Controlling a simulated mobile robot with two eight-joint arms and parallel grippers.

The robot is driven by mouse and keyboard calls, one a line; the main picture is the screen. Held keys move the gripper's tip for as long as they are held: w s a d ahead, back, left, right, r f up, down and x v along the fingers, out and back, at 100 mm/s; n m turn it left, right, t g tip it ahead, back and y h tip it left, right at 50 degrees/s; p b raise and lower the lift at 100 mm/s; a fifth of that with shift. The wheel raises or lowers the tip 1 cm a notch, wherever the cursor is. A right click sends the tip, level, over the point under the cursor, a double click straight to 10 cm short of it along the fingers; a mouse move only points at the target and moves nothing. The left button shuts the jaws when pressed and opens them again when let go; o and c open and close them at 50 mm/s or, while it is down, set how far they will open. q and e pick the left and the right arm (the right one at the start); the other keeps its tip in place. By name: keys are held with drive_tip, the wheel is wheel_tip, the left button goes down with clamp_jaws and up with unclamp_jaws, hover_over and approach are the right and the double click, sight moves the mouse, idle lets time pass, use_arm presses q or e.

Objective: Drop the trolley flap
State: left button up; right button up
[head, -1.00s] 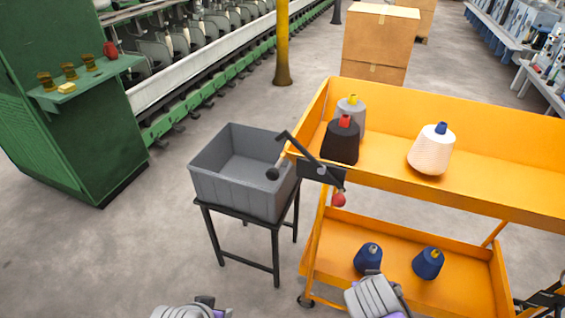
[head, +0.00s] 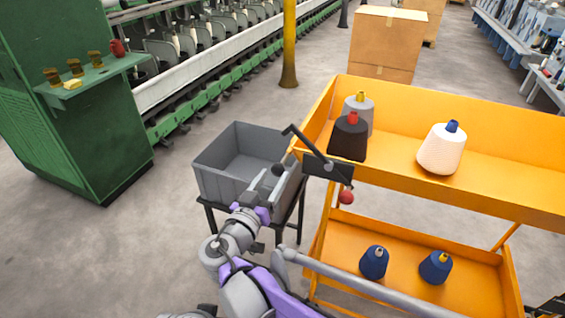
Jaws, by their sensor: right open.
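The orange trolley (head: 400,191) stands at the right. At its near left corner is a dark plate (head: 317,165) with a black bar (head: 305,146) slanting across it. A red ball (head: 346,197) hangs at the bar's lower right end, and a dark round knob (head: 278,170) shows left of the plate. I cannot tell for certain which part is the flap. My right gripper (head: 272,182) is open, just left of the plate and near the knob, overlapping the grey bin in the picture. Whether it touches the knob is unclear. My left gripper is not in view.
A grey bin (head: 215,185) on a dark stand is left of the trolley, partly behind my right arm. Yarn cones, including a white one (head: 440,150), stand on both trolley shelves. A green machine cabinet (head: 85,150) is at the left. Floor between cabinet and bin is clear.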

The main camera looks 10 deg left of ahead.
sight(282, 161)
drive_tip(key=x, duration=0.6)
drive_tip(key=shift+w+d, duration=0.1)
drive_tip(key=shift+w, duration=0.2)
clamp_jaws()
idle(1.1)
